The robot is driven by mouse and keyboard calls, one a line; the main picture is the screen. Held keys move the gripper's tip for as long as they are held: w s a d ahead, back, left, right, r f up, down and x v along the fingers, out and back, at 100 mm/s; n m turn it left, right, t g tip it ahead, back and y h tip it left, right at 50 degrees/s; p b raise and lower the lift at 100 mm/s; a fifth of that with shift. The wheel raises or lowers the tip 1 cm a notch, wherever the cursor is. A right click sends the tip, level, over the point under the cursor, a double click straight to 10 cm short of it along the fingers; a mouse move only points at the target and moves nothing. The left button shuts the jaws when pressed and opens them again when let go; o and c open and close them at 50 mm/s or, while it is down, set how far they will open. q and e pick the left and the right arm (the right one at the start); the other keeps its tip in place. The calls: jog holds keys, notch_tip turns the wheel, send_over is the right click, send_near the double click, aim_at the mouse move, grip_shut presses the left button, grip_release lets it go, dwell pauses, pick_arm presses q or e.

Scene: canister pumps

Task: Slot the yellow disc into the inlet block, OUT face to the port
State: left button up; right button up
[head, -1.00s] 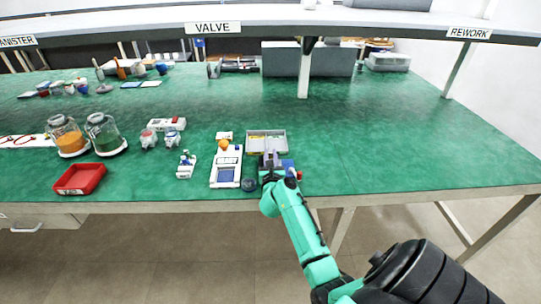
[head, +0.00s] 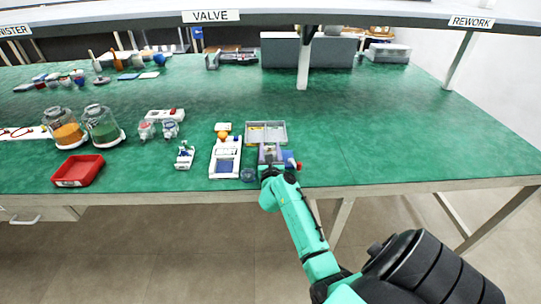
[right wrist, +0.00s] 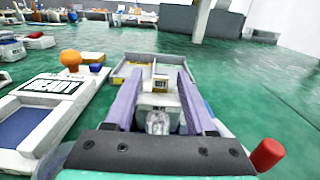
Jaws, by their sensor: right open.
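My right gripper (head: 268,152) is low at the near edge of the table, in front of the grey tray. In the right wrist view its two purple-grey fingers (right wrist: 158,78) stand apart. Between them, in line of sight, are a small white block with a yellow-and-dark label (right wrist: 160,83) and a clear rounded part (right wrist: 158,122); I cannot tell whether either touches the fingers. The grey tray (head: 284,138) holds something yellow, too small to identify as the disc. I cannot make out an OUT face or port. My left gripper is out of view.
Left of the gripper lies a white READY board (head: 215,160), an orange ball (right wrist: 70,58) at its far end. A red knob (right wrist: 268,153) is close on the right. A red bin (head: 78,170) and two jars (head: 102,124) stand farther left. The table's right side is clear.

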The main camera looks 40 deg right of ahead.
jog(key=v, duration=1.4)
jog(key=shift+b, duration=0.4)
jog(key=shift+w+r, duration=0.1)
jog(key=shift+r, duration=0.05)
